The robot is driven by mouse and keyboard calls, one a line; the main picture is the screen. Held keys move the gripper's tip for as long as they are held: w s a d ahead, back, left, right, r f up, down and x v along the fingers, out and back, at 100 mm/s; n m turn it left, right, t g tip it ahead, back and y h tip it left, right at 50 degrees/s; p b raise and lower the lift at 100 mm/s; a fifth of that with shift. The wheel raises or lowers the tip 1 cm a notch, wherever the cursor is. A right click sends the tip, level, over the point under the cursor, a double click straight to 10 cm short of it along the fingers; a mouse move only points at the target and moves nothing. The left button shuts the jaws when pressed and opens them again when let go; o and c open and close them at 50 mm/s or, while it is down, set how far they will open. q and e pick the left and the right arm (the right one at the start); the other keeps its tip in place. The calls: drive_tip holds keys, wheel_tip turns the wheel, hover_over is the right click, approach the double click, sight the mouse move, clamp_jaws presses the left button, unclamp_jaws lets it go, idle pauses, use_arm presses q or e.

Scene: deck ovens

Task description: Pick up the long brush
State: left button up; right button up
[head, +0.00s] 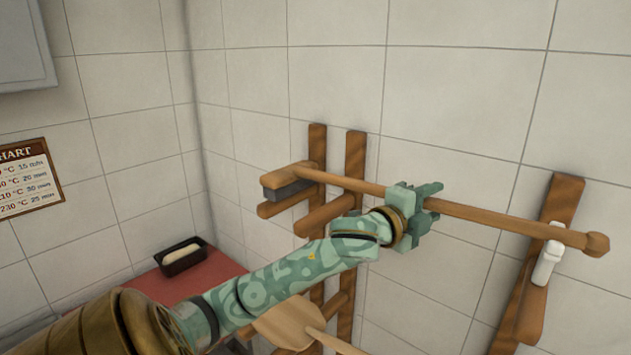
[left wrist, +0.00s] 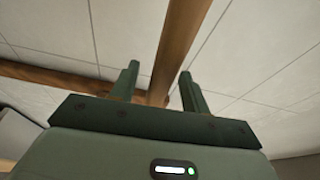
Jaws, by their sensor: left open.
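The long brush (head: 500,216) has a long round wooden handle with a knob at its right end and a head with dark bristles at its left end. It lies across wooden pegs of a wall rack, sloping down to the right in the head view. My left gripper (head: 431,200) is at the handle, left of its middle, with jaws open and one finger above and one below it. In the left wrist view, the handle (left wrist: 178,45) runs between the two open fingers (left wrist: 160,88). Whether a finger touches it I cannot tell. My right gripper is not in view.
Wooden rack posts (head: 353,155) stand against the tiled wall, with another post (head: 560,205) at right. A small white object (head: 548,264) hangs there under the handle. A wooden peel (head: 287,322) is below my arm. A dark loaf tin (head: 181,262) sits on a red surface (head: 143,290).

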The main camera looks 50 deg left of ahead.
use_arm(q)
drive_tip(key=w, duration=0.3)
drive_tip(key=shift+w+d, duration=0.1)
drive_tip(key=shift+w, duration=0.2)
drive_tip(key=shift+s, duration=0.15)
drive_tip(key=c, duration=0.3)
clamp_jaws()
